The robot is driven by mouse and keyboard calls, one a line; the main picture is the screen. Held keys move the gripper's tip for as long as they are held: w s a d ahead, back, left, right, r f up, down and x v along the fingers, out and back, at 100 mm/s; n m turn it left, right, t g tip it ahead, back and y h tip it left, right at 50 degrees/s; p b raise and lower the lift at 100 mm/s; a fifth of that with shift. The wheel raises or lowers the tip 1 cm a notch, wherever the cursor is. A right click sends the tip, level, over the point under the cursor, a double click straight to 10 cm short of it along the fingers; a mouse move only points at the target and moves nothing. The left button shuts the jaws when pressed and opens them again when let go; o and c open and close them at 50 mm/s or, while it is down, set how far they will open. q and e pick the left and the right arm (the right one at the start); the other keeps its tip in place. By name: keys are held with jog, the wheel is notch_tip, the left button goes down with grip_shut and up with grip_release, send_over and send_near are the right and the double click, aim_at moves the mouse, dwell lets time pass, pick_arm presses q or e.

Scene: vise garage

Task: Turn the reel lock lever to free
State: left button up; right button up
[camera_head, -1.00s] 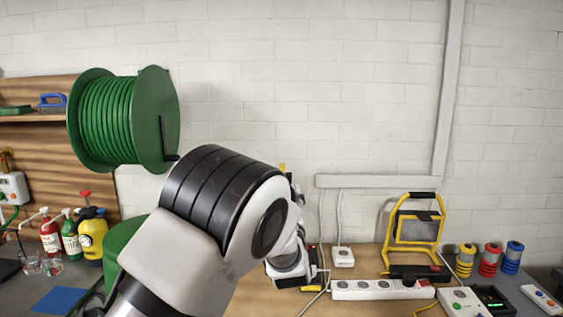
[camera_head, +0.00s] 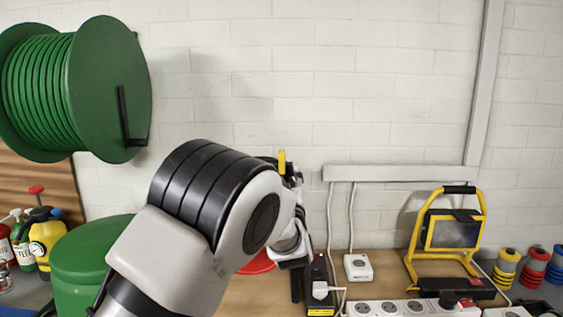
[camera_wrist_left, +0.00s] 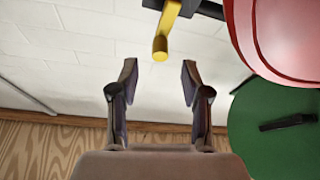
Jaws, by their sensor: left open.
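A yellow-tipped lever (camera_wrist_left: 163,38) hangs from a dark mount at the top of the left wrist view. It appears to be the reel lock lever; which setting it is at I cannot tell. A yellow tip also shows behind my arm in the head view (camera_head: 282,160). My left gripper (camera_wrist_left: 158,72) is open and empty, its fingers pointing toward the lever with a gap between. In the head view my own arm hides most of that gripper. A red round part (camera_wrist_left: 285,35) is right of the lever. My right gripper is not in view.
A green reel (camera_head: 105,85) with a black crank hangs on the wall at the left. A green drum (camera_head: 85,265) stands below. On the bench are a white socket (camera_head: 358,267), a power strip (camera_head: 400,307) and a yellow work lamp (camera_head: 450,235). The wall above is clear.

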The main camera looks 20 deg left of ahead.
aim_at(281, 157)
pick_arm(q)
jog(key=p+x, duration=0.1)
jog(key=x, duration=0.5)
jog(key=shift+s+a+r+p, duration=0.1)
jog(key=shift+r+p, duration=0.05)
jog(key=shift+p, duration=0.15)
jog(key=shift+w, duration=0.25)
jog(key=shift+s+r, duration=0.1)
jog(key=shift+c, duration=1.3)
grip_shut()
jog(key=shift+a, duration=0.1)
jog(key=shift+s+a+f+n+g+y+b, duration=0.25)
jog(key=shift+a+f+n+g+y+b, duration=0.6)
jog(key=shift+n, duration=2.05)
jog(key=shift+s+a+f+n+g+y+b, duration=0.25)
jog(key=shift+a+n+g+b, duration=0.7)
jog(key=shift+n, duration=1.95)
jog(key=shift+s+a+f+n+g+y+b, duration=0.2)
jog(key=shift+a+f+n+g+y+b, duration=0.3)
jog(key=shift+n+g+b, duration=1.6)
jog(key=shift+d+n+t+p, duration=0.1)
jog(key=shift+n+t+p, duration=0.6)
jog(key=shift+n+p, duration=0.2)
